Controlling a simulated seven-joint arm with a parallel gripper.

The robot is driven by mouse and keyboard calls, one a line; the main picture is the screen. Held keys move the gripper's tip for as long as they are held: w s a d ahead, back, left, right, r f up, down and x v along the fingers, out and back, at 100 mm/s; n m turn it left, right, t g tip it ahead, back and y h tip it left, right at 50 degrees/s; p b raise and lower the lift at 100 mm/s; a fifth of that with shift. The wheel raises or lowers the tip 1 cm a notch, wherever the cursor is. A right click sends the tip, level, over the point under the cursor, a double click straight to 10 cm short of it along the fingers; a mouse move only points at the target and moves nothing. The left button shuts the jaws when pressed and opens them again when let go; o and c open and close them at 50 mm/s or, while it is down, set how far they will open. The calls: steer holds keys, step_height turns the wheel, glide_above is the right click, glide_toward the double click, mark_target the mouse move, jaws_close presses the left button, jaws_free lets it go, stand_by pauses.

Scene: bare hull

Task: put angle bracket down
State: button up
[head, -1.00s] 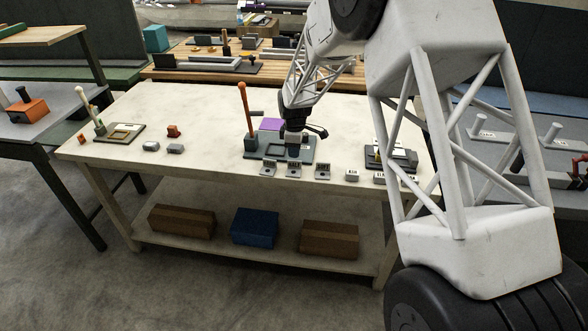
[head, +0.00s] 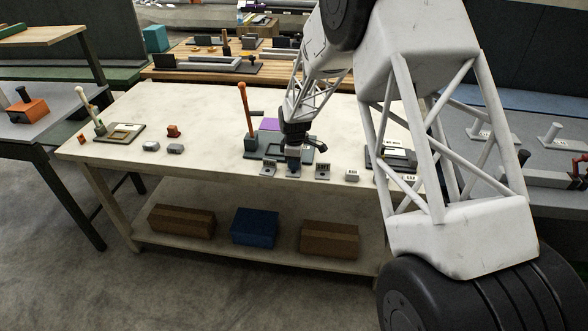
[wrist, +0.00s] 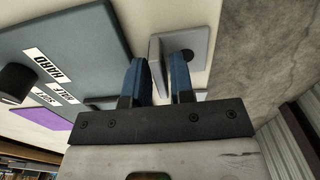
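Three grey angle brackets stand in a row near the front edge of the table in the head view: a left one (head: 268,168), a middle one (head: 292,174) and a right one (head: 323,171). My gripper (head: 293,164) is down at the middle bracket and hides most of its upright plate. In the wrist view my gripper's blue fingers (wrist: 160,82) stand on either side of that upright plate (wrist: 155,58). The fingers are apart, and a narrow gap seems to show beside the plate. The bracket's flat base with its dark hole lies to the right.
Behind the brackets is a grey-blue board (head: 270,149) with a purple patch (head: 270,124) and an upright orange-handled post (head: 245,110). A small grey block (head: 352,175) and a dark fixture (head: 390,160) stand to the right.

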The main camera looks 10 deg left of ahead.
steer(key=shift+c, duration=0.4)
jaws_close()
steer(key=shift+r, duration=0.1)
steer(key=shift+r, duration=1.45)
steer(key=shift+s+d+r, duration=0.1)
steer(key=shift+s+r, duration=0.15)
steer(key=s+d, duration=0.2)
steer(key=s, duration=0.5)
steer(key=s+d+r, duration=0.1)
steer(key=s+d, duration=0.2)
steer(key=s, duration=0.4)
steer(key=shift+s+d+r, duration=0.2)
steer(key=shift+d, duration=0.15)
